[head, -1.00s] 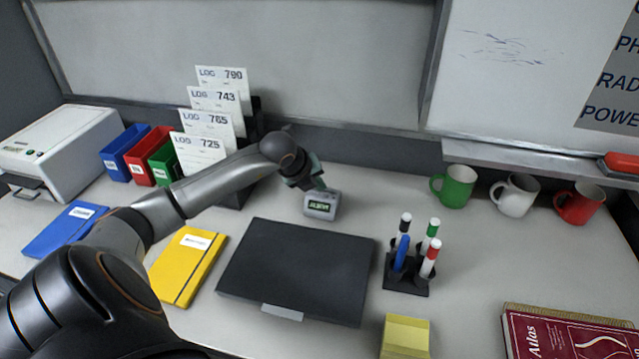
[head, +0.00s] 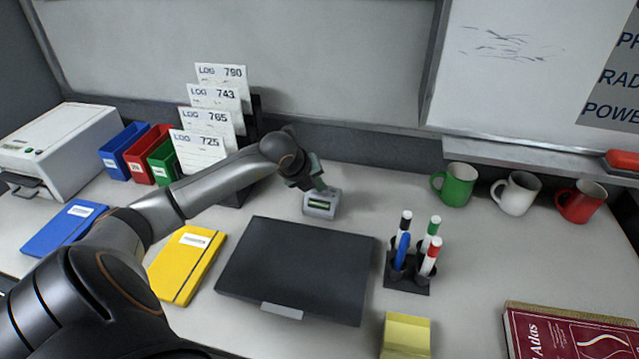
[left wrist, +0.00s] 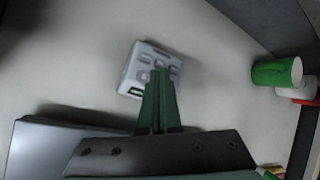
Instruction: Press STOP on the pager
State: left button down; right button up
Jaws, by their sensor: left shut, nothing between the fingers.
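The pager (head: 319,209) is a small light-grey box with a green display on its front. It stands on the desk behind the dark closed laptop-like slab. In the left wrist view the pager (left wrist: 134,74) shows several grey keys on its top face. My left gripper (head: 321,188) is shut and empty, its green fingers pointing down at the pager's top. In the left wrist view the fingertips (left wrist: 161,74) overlap the keys and hide part of them. I cannot tell which key is under them or whether they touch. The key labels are too blurred to read. My right gripper is not in view.
The dark slab (head: 297,270) lies just in front of the pager. A pen holder (head: 405,276) with markers stands to the right. Green (head: 456,186), white (head: 516,194) and red (head: 581,202) mugs stand further right. Log cards (head: 205,121) stand behind my left arm.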

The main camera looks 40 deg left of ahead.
pick_arm(q)
jog(key=shift+r, duration=0.1)
jog(key=shift+w+r+p, duration=0.1)
jog(key=shift+r+p, duration=0.3)
jog(key=shift+r, duration=0.25)
jog(key=shift+r, duration=0.1)
jog(key=shift+w+a+r+p, duration=0.15)
jog(key=shift+r+p, duration=0.35)
jog(key=shift+r, duration=0.3)
jog(key=shift+w+r+p, duration=0.1)
jog(key=shift+r+p, duration=0.4)
jog(key=shift+r, duration=0.3)
jog(key=shift+w+a+r+p, duration=0.15)
jog(key=shift+r+p, duration=0.35)
jog(key=shift+r, duration=0.3)
jog(key=shift+s+d+f, duration=0.1)
